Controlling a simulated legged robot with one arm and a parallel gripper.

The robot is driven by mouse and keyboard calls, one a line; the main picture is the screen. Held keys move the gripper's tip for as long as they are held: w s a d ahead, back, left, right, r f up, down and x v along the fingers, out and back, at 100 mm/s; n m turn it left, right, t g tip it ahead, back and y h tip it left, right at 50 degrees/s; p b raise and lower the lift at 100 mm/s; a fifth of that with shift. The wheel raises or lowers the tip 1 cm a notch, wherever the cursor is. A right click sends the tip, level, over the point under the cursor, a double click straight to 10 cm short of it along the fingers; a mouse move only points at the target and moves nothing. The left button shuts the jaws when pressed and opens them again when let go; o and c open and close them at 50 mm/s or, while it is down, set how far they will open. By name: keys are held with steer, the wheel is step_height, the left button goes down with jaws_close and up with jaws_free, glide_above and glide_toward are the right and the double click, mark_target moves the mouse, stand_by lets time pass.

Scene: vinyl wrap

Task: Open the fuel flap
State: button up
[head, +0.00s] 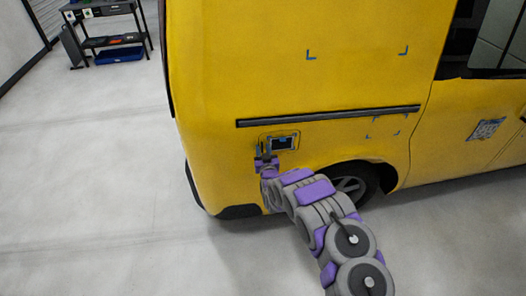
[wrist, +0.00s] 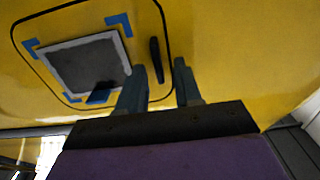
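The fuel flap (head: 294,135) is a rounded panel outlined in black on the yellow van's side, above the wheel. In the wrist view the flap (wrist: 92,22) carries a dark square patch (wrist: 82,66) with a pale border and blue corner marks. A slim black handle (wrist: 155,62) stands near its right edge. The flap looks flush with the body. My gripper (head: 263,147) is in front of the flap's left part in the head view. In the wrist view my gripper (wrist: 161,66) is open, with the handle showing between its fingertips. I cannot tell whether they touch it.
The yellow van (head: 290,80) fills the middle and right. A dark trim strip (head: 330,116) runs above the flap, and a wheel (head: 350,187) sits below right. A shelf cart (head: 108,35) with a blue bin (head: 119,55) stands far left. The grey floor (head: 90,170) at left is clear.

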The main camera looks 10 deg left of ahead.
steer(key=shift+w, duration=0.1)
steer(key=shift+c, duration=0.5)
jaws_close()
stand_by(0.9)
